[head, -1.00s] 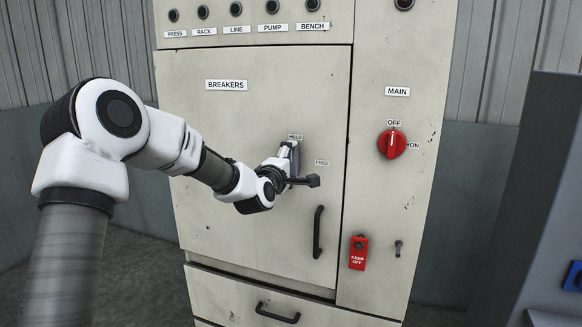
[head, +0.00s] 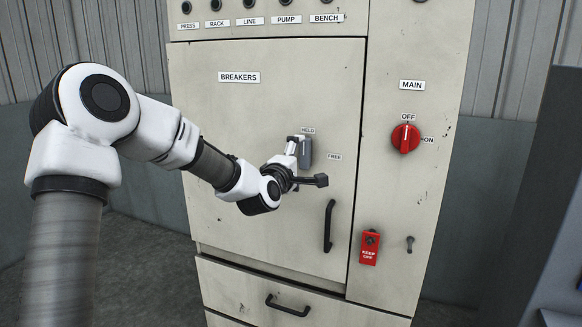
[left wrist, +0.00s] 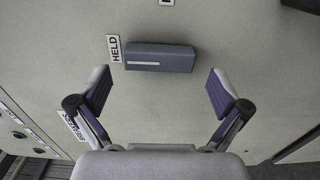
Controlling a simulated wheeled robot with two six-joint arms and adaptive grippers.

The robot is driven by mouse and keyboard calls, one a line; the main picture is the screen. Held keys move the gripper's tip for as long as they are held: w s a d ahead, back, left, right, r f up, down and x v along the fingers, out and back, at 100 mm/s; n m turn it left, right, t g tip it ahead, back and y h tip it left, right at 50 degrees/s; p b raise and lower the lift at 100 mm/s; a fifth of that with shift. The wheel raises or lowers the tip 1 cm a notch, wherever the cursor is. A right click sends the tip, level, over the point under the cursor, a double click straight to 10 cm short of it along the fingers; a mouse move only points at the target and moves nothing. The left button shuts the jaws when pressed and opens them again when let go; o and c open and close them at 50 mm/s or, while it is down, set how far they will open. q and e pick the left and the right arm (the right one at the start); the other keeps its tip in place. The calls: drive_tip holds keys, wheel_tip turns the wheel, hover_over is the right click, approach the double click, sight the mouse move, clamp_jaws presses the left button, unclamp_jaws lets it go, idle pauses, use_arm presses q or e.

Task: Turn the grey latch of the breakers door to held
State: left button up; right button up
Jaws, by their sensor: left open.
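The grey latch (head: 306,153) is on the breakers door (head: 225,120). It stands upright under the HELD label (head: 307,131), with the FREE label (head: 334,156) to its right. In the left wrist view the latch (left wrist: 160,57) lies lengthwise across the picture, its white line at the end beside the HELD label (left wrist: 114,48). My left gripper (head: 307,161) is in front of the latch and hides part of it in the head view. Its fingers (left wrist: 163,88) are spread wide, empty and apart from the latch in the left wrist view. My right gripper is not in view.
A black door handle (head: 329,226) is below and right of the latch. The red main switch (head: 405,138) and a red KEEP OFF tag (head: 370,247) are on the right panel. A drawer with a black handle (head: 287,305) is below the door.

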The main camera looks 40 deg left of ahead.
use_arm(q)
drive_tip(key=v, duration=0.8)
drive_tip(key=shift+s, duration=0.35)
drive_tip(key=s+d+f+m+g+h, duration=0.1)
drive_tip(key=s+d+f+m+g, duration=0.15)
drive_tip(key=f, duration=0.95)
drive_tip(key=s+d+f+m+g+h, duration=0.1)
drive_tip(key=s+d+f+m+g, duration=0.2)
drive_tip(key=f, duration=1)
drive_tip(key=s+d+f+m+g+h, duration=0.1)
drive_tip(key=s+d+f+g, duration=0.2)
drive_tip(key=f, duration=0.9)
drive_tip(key=s+d+f+m+g, duration=0.3)
drive_tip(key=s+f+m, duration=0.1)
drive_tip(key=s, duration=0.4)
drive_tip(key=s+d+f+m+g+h, duration=0.1)
drive_tip(key=s+d+f+m+g, duration=0.1)
drive_tip(key=s+f+m, duration=0.3)
drive_tip(key=s+d+f+m+g, duration=0.3)
drive_tip(key=s+f+m+g, duration=0.1)
drive_tip(key=s, duration=0.8)
drive_tip(key=shift+s+d+f+m+h, duration=0.3)
drive_tip(key=shift+f+m, duration=0.15)
drive_tip(key=shift+f, duration=0.45)
